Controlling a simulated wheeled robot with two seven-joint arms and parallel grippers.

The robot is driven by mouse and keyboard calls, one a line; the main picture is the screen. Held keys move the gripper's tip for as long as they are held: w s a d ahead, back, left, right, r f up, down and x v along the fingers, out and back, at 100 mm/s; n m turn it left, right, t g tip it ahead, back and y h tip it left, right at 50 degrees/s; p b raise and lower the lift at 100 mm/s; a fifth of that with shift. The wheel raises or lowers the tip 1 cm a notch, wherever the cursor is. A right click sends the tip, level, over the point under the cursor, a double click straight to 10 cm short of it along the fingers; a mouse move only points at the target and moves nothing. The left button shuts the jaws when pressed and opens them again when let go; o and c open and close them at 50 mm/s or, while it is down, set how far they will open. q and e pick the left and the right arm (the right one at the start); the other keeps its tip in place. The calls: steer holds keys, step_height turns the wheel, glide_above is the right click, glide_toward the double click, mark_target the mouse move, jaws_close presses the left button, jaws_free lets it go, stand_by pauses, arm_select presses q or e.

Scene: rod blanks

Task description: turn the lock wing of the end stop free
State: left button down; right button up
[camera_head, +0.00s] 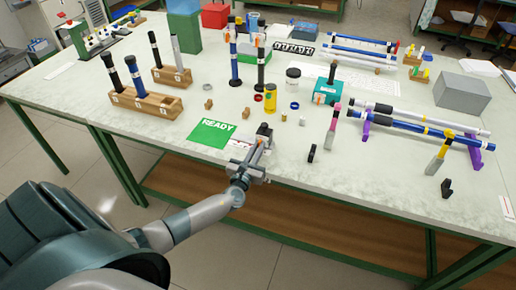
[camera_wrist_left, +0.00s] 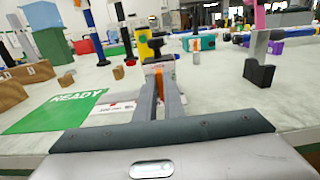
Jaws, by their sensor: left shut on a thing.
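My left gripper (camera_head: 263,141) reaches over the table's front edge, beside the green READY mat (camera_head: 213,133). In the left wrist view its two fingers (camera_wrist_left: 160,82) are shut on a small part with an orange face (camera_wrist_left: 168,78), which I take for the lock wing. A dark grey block, likely the end stop (camera_head: 265,129), stands at the fingertips; its top shows in the left wrist view (camera_wrist_left: 157,60). The fingers hide most of the wing, and I cannot tell its angle. My right gripper is not in view.
A yellow jar (camera_head: 270,97) and two upright rods stand behind the gripper. A wooden block with rods (camera_head: 143,102) is at left. A small black stand (camera_head: 312,153) and rods on purple supports (camera_head: 475,152) are at right. The table front between them is mostly clear.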

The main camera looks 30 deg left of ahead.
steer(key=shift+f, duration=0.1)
